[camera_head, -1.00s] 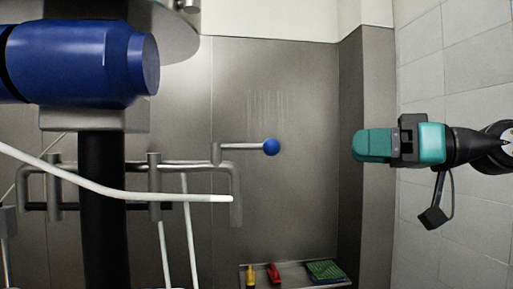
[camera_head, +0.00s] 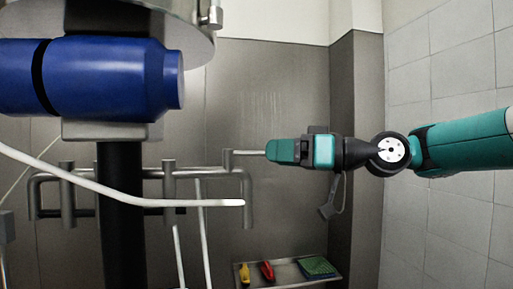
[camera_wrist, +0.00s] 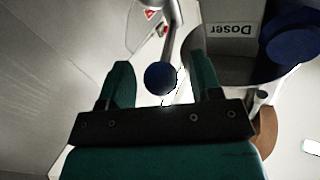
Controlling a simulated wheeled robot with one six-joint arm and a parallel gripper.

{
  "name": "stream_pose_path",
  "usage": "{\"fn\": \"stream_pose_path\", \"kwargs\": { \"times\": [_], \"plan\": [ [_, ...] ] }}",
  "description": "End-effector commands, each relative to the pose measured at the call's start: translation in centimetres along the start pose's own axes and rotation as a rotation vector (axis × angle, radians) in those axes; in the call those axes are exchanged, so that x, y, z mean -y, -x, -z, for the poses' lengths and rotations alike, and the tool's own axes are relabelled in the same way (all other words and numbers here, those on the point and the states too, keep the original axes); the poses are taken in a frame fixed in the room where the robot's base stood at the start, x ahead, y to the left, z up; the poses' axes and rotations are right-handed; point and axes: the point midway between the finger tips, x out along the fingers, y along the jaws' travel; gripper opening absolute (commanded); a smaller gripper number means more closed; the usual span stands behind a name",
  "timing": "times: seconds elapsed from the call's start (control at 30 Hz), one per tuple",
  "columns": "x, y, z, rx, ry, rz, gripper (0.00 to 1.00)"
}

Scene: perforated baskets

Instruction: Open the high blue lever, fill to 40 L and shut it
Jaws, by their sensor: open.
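The high blue lever is a grey rod (camera_head: 248,153) ending in a round blue knob (camera_wrist: 160,78). In the head view my gripper (camera_head: 272,151) hides the knob and only the rod shows, pointing right from its short post. In the wrist view the knob sits between my two green fingers (camera_wrist: 161,84), with a gap on each side. My gripper is open around it. A blue cylinder (camera_head: 112,80) at the upper left of the head view also shows in the wrist view at the upper right, near the word "Doser". No level reading can be made out.
Grey pipes (camera_head: 240,186) and a pale hose (camera_head: 130,198) run below and left of the lever. A tray (camera_head: 292,284) with a yellow item, a red item and a green pad is at the bottom. The grey wall (camera_head: 285,210) around my gripper is bare.

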Motion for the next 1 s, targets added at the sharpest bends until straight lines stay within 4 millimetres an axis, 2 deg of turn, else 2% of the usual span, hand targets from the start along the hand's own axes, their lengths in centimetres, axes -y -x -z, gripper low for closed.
{"fn": "stream_pose_path", "kwargs": {
  "times": [0.2,0.47,0.73,1.0],
  "plan": [
    [-0.1,-0.9,0.1,-0.001,0.0,-0.01,0.58],
    [-0.1,-1.1,0.0,-0.001,0.0,-0.008,0.58],
    [-0.1,-1.0,0.0,-0.001,0.0,-0.009,0.0],
    [0.5,-1.6,-0.2,-0.004,0.001,-0.017,0.0]
  ]
}}
